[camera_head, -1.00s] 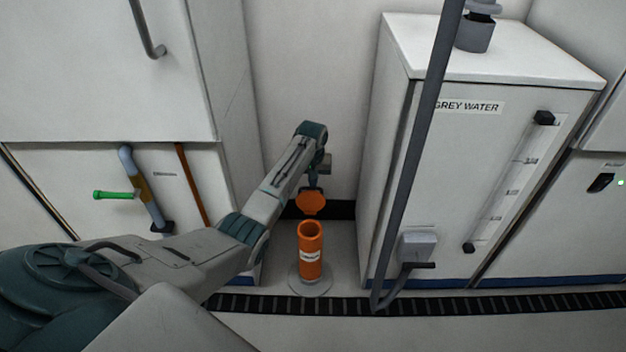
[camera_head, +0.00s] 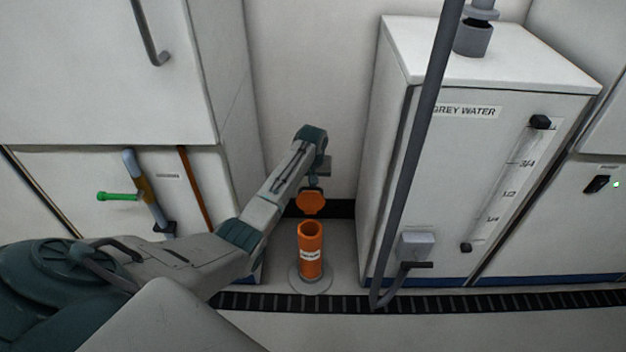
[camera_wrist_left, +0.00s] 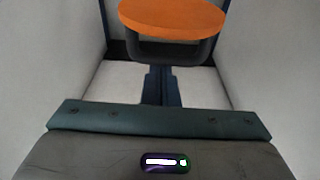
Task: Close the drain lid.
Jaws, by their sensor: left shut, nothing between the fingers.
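The orange drain lid (camera_head: 310,202) stands raised, hinged up behind the open mouth of the orange drain pipe (camera_head: 311,250). The pipe is upright on a round grey base and carries a white label. My left gripper (camera_head: 314,181) is shut and empty, just above and behind the lid's top edge; whether it touches the lid I cannot tell. In the left wrist view the lid (camera_wrist_left: 173,18) fills the top middle, beyond the shut fingers of the gripper (camera_wrist_left: 162,86). My right gripper is not in view.
The grey water tank (camera_head: 480,190) stands close on the right, with a dark hose (camera_head: 418,150) running down its front left. A white cabinet (camera_head: 100,180) with a green-handled valve (camera_head: 118,196) is on the left. A black grating strip (camera_head: 340,302) crosses the floor in front.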

